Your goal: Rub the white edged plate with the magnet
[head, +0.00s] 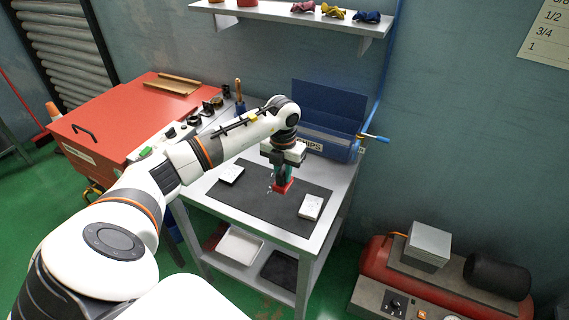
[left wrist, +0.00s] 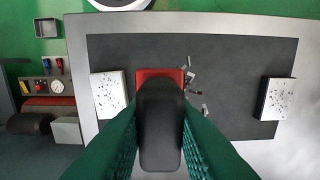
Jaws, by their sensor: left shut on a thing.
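My left gripper (head: 285,174) is shut on the magnet (head: 283,187), which has a red base. In the left wrist view the magnet's black handle (left wrist: 160,125) sits between the green fingers. The magnet is over the dark mat, between two plates; I cannot tell if it touches the mat. Small grey metal bits (left wrist: 189,76) show beside its red base. The white edged plate (head: 311,207) lies at the mat's right and also shows at left in the left wrist view (left wrist: 109,94). A dark edged plate (head: 231,174) lies at the mat's left. Both tops carry dark specks. My right gripper is not in view.
The dark mat (head: 262,213) covers much of the grey cart top. A blue bin (head: 325,118) with a crank stands behind. A red cabinet (head: 110,125) is at left; a shelf (head: 290,18) hangs above. A red compressor (head: 440,280) stands at lower right.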

